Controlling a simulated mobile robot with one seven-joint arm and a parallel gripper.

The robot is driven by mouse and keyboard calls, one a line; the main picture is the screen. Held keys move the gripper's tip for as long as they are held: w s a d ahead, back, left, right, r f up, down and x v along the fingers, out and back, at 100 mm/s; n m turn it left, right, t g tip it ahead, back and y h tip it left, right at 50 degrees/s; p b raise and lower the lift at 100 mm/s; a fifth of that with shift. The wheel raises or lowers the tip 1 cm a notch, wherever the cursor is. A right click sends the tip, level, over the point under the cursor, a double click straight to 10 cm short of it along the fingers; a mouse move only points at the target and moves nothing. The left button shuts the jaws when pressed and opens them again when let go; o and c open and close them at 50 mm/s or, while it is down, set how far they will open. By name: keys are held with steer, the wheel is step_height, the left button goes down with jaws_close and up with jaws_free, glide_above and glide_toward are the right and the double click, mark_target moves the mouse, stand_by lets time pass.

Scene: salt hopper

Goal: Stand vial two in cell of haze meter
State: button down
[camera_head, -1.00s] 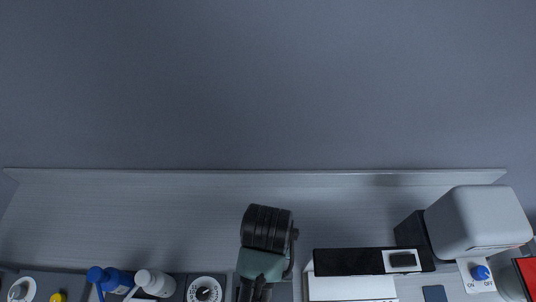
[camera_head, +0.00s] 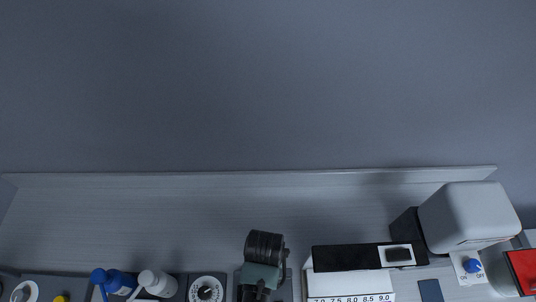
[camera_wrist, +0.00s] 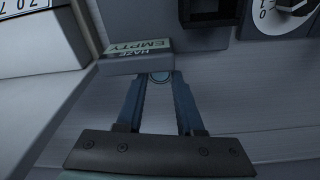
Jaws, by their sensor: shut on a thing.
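My gripper (camera_wrist: 160,82) points away from the camera in the wrist view, its two blue fingers converging at the tips. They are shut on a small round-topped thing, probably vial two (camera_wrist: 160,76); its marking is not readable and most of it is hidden. Just beyond the tips is a grey block with a display reading "HAZE EMPTY" (camera_wrist: 138,53), apparently the haze meter. A dark square opening (camera_wrist: 204,11), possibly its cell, lies farther up at the top edge. The vial is apart from that opening. In the head view my arm hides the gripper and the meter.
A dial (camera_wrist: 289,10) is at upper right in the wrist view. A white box with a number scale (camera_head: 350,290) stands right of my arm in the head view. The bench behind (camera_head: 130,210) is clear.

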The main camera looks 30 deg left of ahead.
steer(key=shift+f, duration=0.1)
steer(key=c, duration=1)
jaws_free()
steer(key=shift+f, duration=0.1)
steer(key=o, duration=0.5)
steer(key=shift+c, duration=0.2)
step_height(320, 180, up, 12)
steer(key=s, duration=0.1)
steer(key=shift+s+d+r+b, duration=0.2)
steer(key=shift+b, duration=0.15)
steer(key=shift+w, duration=0.1)
